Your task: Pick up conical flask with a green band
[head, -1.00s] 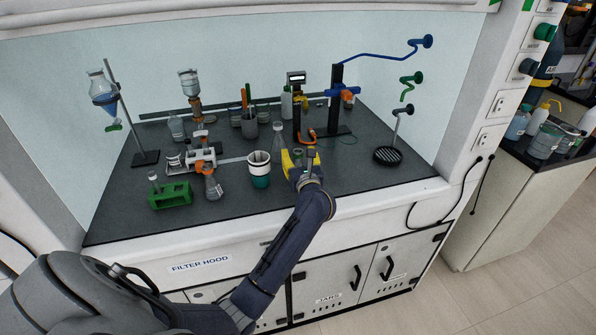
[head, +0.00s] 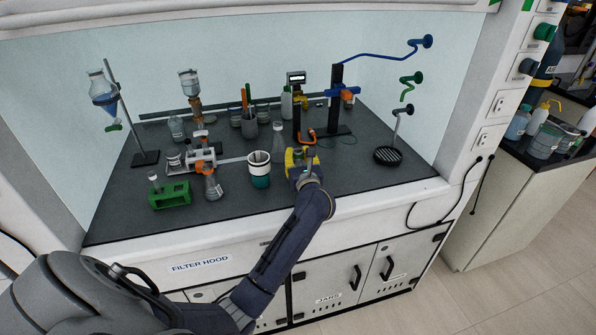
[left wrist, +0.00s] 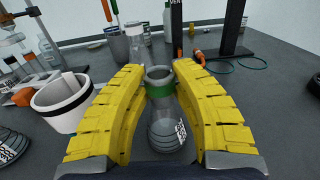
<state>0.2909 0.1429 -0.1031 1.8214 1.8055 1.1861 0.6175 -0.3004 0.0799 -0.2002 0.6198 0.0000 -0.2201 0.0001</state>
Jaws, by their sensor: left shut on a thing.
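The conical flask with a green band (left wrist: 166,132) stands upright between the yellow fingers of my left gripper (left wrist: 160,82) in the left wrist view. It is clear glass with a white label, and the green band is around its neck. The fingers are shut on it at the neck. In the head view my left gripper (head: 301,156) is over the front part of the bench, and its fingers largely hide the flask. My right gripper is not in view.
A white beaker (head: 259,163) with a dark rim stands just left of the gripper, and a clear flask (head: 278,138) stands close behind. A black stand with a blue clamp (head: 338,90) is behind to the right. The front right bench (head: 362,180) is clear.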

